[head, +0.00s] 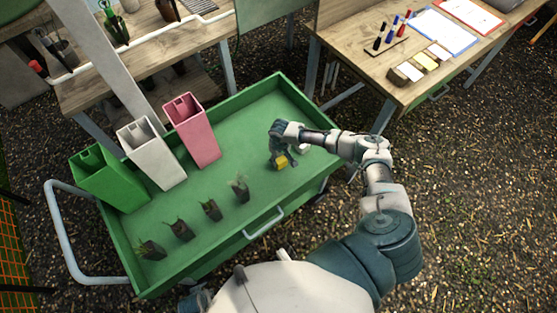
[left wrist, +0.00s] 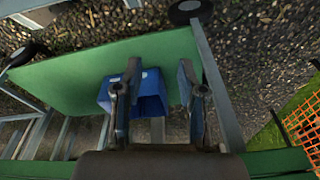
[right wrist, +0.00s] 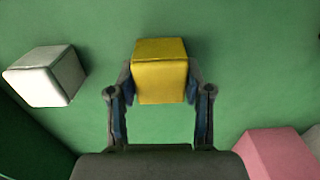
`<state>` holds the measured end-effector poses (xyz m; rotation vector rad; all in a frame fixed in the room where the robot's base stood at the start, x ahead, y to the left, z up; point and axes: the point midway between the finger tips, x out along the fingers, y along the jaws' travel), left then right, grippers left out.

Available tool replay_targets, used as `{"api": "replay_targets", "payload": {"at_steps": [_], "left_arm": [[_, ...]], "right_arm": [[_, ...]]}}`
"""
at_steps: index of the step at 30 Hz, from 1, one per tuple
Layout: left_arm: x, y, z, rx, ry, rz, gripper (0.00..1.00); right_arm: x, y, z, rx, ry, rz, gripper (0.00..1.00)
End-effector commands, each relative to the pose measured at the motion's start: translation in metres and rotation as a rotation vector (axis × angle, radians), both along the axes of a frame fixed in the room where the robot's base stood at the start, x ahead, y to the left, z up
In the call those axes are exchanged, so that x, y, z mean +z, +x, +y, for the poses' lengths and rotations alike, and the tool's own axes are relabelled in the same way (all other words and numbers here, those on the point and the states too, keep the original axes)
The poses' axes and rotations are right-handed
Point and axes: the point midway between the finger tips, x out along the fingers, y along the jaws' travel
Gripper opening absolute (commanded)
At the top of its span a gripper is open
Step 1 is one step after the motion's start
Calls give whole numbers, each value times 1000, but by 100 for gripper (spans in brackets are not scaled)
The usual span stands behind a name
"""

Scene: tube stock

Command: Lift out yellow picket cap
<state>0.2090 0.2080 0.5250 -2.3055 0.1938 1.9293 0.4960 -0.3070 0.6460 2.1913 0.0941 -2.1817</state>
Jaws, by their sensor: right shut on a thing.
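The yellow picket cap (head: 281,162) is a small block in the green cart, toward its right end. In the right wrist view the yellow cap (right wrist: 160,80) sits between the two fingers of my right gripper (right wrist: 160,90), which is shut on it. I cannot tell whether it touches the cart floor. My right gripper (head: 284,156) points down over the cart in the head view. My left gripper (left wrist: 157,85) is open in the left wrist view, and a blue container (left wrist: 150,88) shows beyond and partly behind its fingers.
Green (head: 108,178), white (head: 150,152) and pink (head: 191,132) upright tubes stand along the cart's far left side. Several potted seedlings (head: 210,208) line the near side. A white block (right wrist: 45,77) lies left of the yellow cap. A wooden table (head: 350,50) stands behind.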

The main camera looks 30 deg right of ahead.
Motion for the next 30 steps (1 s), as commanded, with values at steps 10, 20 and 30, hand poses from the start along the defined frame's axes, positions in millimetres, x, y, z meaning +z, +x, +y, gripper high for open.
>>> {"api": "replay_targets", "payload": {"at_steps": [10,20,30], "left_arm": [[-32,-13,5,-3,-4,12,40],[-48,-25,3,-7,4,18,40],[-20,-19,4,-8,3,4,40]], "right_arm": [[56,-1,7,3,-14,0,19],[104,-1,1,1,-5,2,18],[129,-2,3,1,-7,3,18]]}}
